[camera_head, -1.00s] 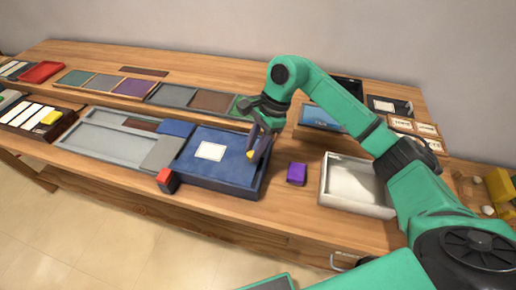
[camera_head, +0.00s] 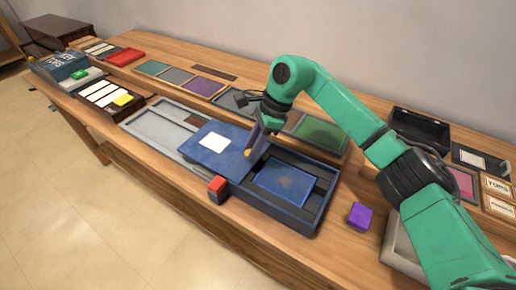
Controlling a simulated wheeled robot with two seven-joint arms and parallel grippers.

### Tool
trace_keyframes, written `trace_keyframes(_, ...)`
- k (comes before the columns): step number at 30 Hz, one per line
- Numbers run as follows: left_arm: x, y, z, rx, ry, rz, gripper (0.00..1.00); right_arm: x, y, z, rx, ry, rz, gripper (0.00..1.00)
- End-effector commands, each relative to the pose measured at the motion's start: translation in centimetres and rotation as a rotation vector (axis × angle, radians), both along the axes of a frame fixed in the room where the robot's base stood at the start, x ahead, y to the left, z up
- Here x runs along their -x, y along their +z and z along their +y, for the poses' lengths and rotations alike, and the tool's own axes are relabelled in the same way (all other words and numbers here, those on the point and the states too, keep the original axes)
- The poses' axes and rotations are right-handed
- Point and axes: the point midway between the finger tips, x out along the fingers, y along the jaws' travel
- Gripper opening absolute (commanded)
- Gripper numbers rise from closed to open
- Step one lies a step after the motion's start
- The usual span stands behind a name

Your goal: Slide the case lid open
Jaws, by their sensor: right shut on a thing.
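The blue case lid (camera_head: 231,162) bears a white label and a small yellow knob (camera_head: 247,153) near its right edge. It lies shifted left across the dark blue case (camera_head: 317,209), whose right part is uncovered. A blue panel (camera_head: 287,183) shows inside the open part. My right gripper (camera_head: 255,146) points down at the lid's right edge and is shut on the yellow knob; its fingers partly hide the contact. The lid's left part overlaps the grey tray (camera_head: 158,122). My left gripper is out of view.
A small red-topped dark block (camera_head: 217,189) stands at the case's front left edge. A purple block (camera_head: 360,215) sits right of the case. Coloured panels, including a green one (camera_head: 320,130), line the table behind. A black open box (camera_head: 420,130) is at the back right.

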Motion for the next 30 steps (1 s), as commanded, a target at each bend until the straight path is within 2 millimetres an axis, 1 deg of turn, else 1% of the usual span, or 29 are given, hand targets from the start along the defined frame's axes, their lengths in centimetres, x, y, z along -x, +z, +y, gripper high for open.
trace_keyframes(7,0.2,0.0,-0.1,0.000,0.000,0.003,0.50,-0.1,0.1,-0.1,-0.001,-0.002,-0.004,0.00)
trace_keyframes(8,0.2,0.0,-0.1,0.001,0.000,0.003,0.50,-0.1,0.1,-0.1,-0.001,-0.001,-0.003,0.39)
trace_keyframes(9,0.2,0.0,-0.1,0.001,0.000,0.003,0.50,-0.1,0.1,-0.1,-0.001,-0.001,-0.003,0.54)
trace_keyframes(10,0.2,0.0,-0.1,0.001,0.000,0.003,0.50,-0.1,0.1,-0.1,-0.001,-0.001,-0.003,0.62)
trace_keyframes(19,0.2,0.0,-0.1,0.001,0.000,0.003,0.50,0.0,0.1,-0.1,0.001,0.000,-0.001,0.62)
trace_keyframes(22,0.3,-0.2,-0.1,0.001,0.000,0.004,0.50,-0.2,0.8,-0.4,0.000,-0.002,-0.004,0.62)
trace_keyframes(23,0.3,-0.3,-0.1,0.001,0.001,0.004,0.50,-0.2,1.2,-0.5,0.000,-0.002,-0.004,0.62)
trace_keyframes(26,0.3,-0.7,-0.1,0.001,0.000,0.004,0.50,-0.4,3.3,-1.5,0.001,-0.003,-0.005,0.62)
trace_keyframes(30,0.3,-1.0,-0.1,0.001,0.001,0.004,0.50,-0.8,7.3,-3.1,0.001,-0.004,-0.006,0.62)
